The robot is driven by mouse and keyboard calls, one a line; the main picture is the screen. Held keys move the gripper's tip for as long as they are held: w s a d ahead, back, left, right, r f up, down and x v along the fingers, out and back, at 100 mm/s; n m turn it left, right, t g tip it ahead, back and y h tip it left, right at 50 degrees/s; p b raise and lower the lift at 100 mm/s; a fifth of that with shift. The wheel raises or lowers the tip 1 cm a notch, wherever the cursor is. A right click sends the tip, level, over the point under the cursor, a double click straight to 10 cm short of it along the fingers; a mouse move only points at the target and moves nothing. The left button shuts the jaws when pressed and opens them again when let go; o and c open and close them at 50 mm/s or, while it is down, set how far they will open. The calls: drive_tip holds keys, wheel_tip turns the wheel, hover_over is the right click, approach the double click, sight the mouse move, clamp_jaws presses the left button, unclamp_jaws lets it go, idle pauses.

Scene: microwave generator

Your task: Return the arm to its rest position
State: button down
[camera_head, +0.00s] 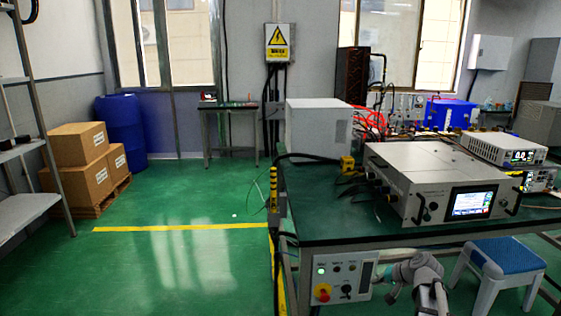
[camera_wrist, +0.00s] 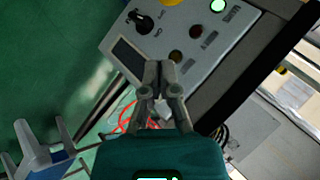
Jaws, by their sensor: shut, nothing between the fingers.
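My gripper shows in the wrist view with its fingertips (camera_wrist: 159,68) together and nothing between them. Its fingers overlap the grey control panel (camera_wrist: 185,45) in that view, close to the panel's dark display window. A green lamp on the panel is lit. In the head view my arm (camera_head: 420,272) is at the lower right, just right of the control panel (camera_head: 343,281) on the table's front. The panel has a red knob on a yellow plate, a black rotary knob and a lit green lamp. My fingertips are hard to make out in the head view.
The green table (camera_head: 330,225) bears a grey generator (camera_head: 440,180) with a lit screen. A blue-topped stool (camera_head: 508,254) stands right of my arm. It also shows in the wrist view (camera_wrist: 40,155). Boxes (camera_head: 80,160) and a blue barrel (camera_head: 122,130) stand left. The green floor between is open.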

drive_tip(key=s+a+f+n+g+h, duration=0.3)
drive_tip(key=s+a, duration=0.4)
drive_tip(key=s, duration=0.1)
drive_tip(key=s+a+f+n+g+h, duration=0.2)
drive_tip(key=s+a+n+g+h, duration=0.15)
drive_tip(key=s+a, duration=0.45)
wheel_tip(320, 180, up, 26)
drive_tip(key=d+p, duration=0.1)
drive_tip(key=p, duration=2.5)
drive_tip(key=shift+s+d+m, duration=0.15)
drive_tip(key=shift+s+m, duration=0.2)
drive_tip(key=shift+s+f, duration=0.1)
drive_tip(key=shift+s, duration=0.05)
